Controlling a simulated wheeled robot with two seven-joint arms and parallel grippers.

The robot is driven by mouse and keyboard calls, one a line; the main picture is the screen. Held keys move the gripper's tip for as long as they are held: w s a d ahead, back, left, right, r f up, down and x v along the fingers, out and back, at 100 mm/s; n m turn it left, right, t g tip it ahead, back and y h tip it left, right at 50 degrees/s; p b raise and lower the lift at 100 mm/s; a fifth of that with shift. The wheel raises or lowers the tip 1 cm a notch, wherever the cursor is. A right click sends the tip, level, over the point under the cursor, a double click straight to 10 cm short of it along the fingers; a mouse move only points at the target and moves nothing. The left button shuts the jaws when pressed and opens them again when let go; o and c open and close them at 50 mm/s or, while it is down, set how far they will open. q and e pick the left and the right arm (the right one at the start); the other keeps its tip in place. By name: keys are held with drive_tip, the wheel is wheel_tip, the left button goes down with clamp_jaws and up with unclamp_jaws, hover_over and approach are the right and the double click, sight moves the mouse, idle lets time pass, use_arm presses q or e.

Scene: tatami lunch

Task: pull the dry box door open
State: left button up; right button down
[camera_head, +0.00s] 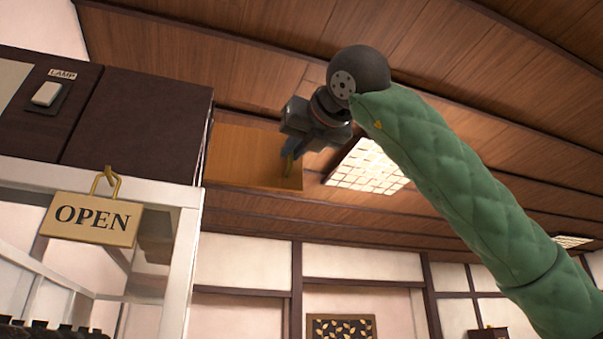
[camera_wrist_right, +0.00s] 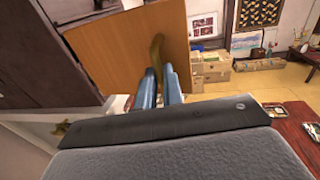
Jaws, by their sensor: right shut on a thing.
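The dry box door is a plain orange-brown wooden panel (camera_head: 238,158) that stands out from the right side of the dark box (camera_head: 140,122). It also fills the upper left of the right wrist view (camera_wrist_right: 115,50). A brass handle (camera_wrist_right: 157,50) is near the door's outer edge; in the head view it is small and mostly hidden by the fingers. My right gripper (camera_head: 291,150) is at that edge with its blue fingers (camera_wrist_right: 158,80) closed on the handle. The inside of the box cannot be seen. My left gripper is not in view.
A white frame (camera_head: 180,270) with an OPEN sign (camera_head: 92,218) stands below the box. A LAMP switch (camera_head: 46,94) is on the dark face at left. The room right of the door looks free.

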drive_tip(key=shift+s+a+b, duration=0.2)
drive_tip(key=shift+s+b, duration=0.2)
drive_tip(key=shift+s, duration=0.45)
drive_tip(key=c, duration=1.7)
unclamp_jaws()
drive_tip(key=shift+a, duration=0.15)
drive_tip(key=shift+o, duration=0.8)
drive_tip(key=shift+a, duration=0.4)
drive_tip(key=shift+d, duration=0.25)
drive_tip(key=b+v, duration=0.1)
drive_tip(key=v, duration=0.6)
drive_tip(key=shift+s+d, duration=0.25)
